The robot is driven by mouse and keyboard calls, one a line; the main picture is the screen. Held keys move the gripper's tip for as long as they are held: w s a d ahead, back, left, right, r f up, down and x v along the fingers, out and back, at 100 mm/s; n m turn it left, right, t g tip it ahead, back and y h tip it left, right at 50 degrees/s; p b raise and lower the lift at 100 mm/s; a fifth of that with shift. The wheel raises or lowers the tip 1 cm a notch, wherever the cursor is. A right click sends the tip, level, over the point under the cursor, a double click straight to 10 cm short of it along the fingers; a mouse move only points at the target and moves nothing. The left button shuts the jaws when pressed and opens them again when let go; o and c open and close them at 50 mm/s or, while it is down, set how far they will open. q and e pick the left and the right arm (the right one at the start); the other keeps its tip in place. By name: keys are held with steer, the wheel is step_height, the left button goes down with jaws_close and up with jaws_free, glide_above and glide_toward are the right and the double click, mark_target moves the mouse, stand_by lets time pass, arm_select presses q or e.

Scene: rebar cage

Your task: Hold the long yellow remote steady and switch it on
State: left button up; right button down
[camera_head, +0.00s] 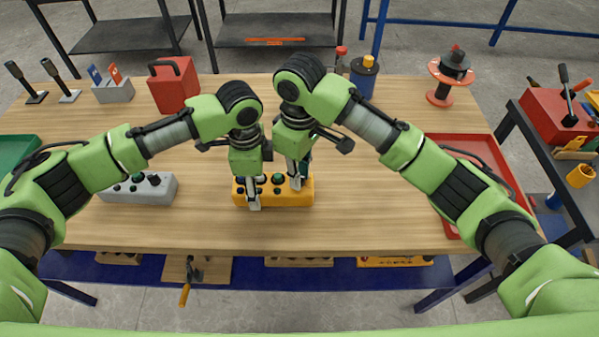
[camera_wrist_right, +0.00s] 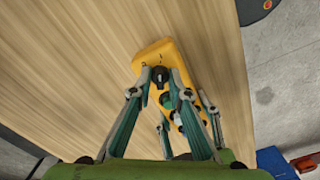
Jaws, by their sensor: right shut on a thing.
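The long yellow remote (camera_head: 240,197) lies on the wooden table in front of me, with dark and green buttons on top. It also shows in the right wrist view (camera_wrist_right: 148,57), with a black knob (camera_wrist_right: 160,75) near its end. My right gripper (camera_head: 297,180) is over the remote's right part. In the right wrist view its fingertips (camera_wrist_right: 160,80) are closed around the black knob. My left gripper (camera_head: 254,198) reaches down at the remote's left-middle part, one finger at its front edge. Its grip is partly hidden.
A grey button box (camera_head: 140,191) stands to the left of the remote. A red toolbox (camera_head: 174,85), a blue canister (camera_head: 363,78) and an orange spool (camera_head: 446,80) stand at the back. A red tray (camera_head: 468,150) lies right, a green tray (camera_head: 15,150) left. The table front is clear.

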steer(key=shift+m, duration=0.7)
steer(key=c, duration=1.9)
jaws_free()
step_height(320, 180, up, 12)
arm_select(q)
steer(key=o, duration=1.5)
